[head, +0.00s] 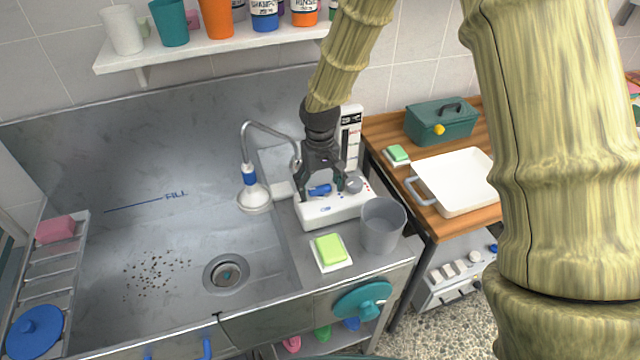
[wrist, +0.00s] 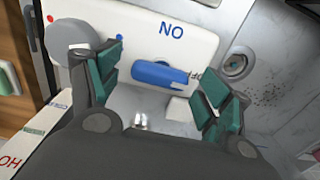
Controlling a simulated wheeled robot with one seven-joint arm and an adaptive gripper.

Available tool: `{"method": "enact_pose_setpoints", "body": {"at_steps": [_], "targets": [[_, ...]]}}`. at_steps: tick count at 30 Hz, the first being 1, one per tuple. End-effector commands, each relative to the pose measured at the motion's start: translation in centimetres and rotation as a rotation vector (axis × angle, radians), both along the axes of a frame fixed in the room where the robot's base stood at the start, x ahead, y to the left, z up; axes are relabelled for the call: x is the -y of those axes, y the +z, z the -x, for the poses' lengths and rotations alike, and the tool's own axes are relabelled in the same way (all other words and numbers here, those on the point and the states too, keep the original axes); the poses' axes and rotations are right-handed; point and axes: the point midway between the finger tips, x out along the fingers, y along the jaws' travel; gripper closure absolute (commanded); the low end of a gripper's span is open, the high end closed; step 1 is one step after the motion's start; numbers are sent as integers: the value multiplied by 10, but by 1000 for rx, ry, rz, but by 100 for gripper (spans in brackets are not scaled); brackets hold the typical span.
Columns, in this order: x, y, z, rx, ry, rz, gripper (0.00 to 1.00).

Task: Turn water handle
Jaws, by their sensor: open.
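The blue water handle (head: 319,190) sits on a white control box (head: 335,211) at the right side of the steel sink. My gripper (head: 323,187) is over the box, pointing down. In the wrist view my gripper (wrist: 168,88) is open, with teal finger pads on either side of the handle. No clear contact shows. A grey round knob (wrist: 74,43) is beside one finger.
A curved spout with a white shower head (head: 254,198) stands left of my gripper. A grey cup (head: 382,226) and a green sponge (head: 330,249) are close to the box's front. A white tray (head: 458,182) is on the wooden counter to the right. The sink basin (head: 160,230) is mostly clear.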

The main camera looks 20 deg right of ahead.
Motion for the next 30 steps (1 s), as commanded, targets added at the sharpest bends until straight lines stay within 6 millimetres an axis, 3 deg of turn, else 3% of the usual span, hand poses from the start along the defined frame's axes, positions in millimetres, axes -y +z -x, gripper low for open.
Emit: {"method": "enact_pose_setpoints", "body": {"at_steps": [4,12,23,30], "targets": [[0,0,0,0,0,0,21],[0,0,0,0,0,0,67],[0,1,0,0,45,0,67],[0,2,-1,1,192,-1,67]]}}
